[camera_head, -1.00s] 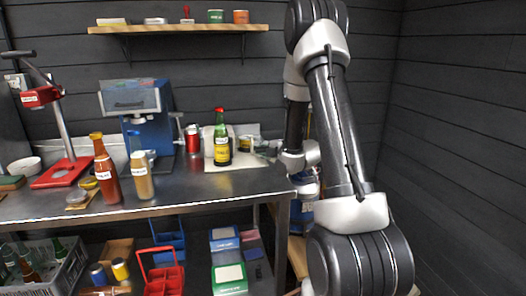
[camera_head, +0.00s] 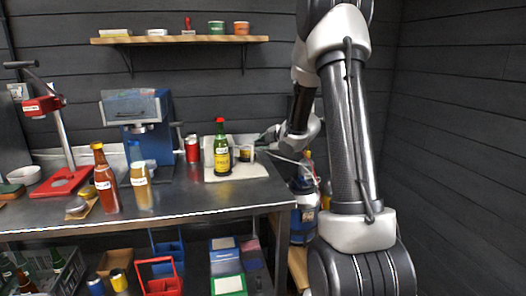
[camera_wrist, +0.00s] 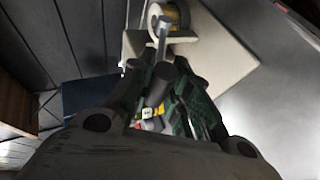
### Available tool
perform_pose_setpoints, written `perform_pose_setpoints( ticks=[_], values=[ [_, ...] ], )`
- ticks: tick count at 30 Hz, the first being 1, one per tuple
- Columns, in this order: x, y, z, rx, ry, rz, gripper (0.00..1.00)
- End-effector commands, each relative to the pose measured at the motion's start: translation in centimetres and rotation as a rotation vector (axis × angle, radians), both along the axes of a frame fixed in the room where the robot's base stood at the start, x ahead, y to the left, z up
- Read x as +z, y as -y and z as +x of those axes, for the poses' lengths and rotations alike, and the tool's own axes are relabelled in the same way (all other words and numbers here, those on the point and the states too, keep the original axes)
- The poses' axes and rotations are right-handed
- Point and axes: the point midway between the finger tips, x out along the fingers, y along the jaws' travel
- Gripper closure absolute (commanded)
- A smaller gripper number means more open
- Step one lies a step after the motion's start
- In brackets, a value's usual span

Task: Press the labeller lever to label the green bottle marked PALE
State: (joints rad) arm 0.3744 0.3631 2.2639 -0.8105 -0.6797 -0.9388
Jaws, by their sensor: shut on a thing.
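The green bottle (camera_head: 221,152), with a red cap and a yellow label, stands upright on the pale base plate (camera_head: 252,171) of the labeller at the right of the steel bench. In the wrist view the plate (camera_wrist: 226,55) carries a label roll (camera_wrist: 172,14) and a grey lever rod (camera_wrist: 163,36) with a dark grip. My gripper (camera_wrist: 160,88) is shut on this lever grip. In the head view my gripper (camera_head: 272,136) is small, just right of the bottle and apart from it. The grip is mostly hidden there. Small red and yellow patches between my fingers are unclear.
A red-brown bottle (camera_head: 105,182) and a tan bottle (camera_head: 141,187) stand at the front left. A blue machine (camera_head: 150,140), a red can (camera_head: 192,149) and a red press stand (camera_head: 62,181) are further back. Bare bench lies in front of the plate.

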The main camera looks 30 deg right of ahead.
Motion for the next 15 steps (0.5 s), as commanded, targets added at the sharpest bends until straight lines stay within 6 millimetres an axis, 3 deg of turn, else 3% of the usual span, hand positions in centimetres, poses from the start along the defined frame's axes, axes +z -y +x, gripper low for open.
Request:
perform_pose_setpoints(
  ticks=[15],
  values=[
    [1.5,0.2,0.9,0.002,0.007,-0.001,1.0]
  ],
)
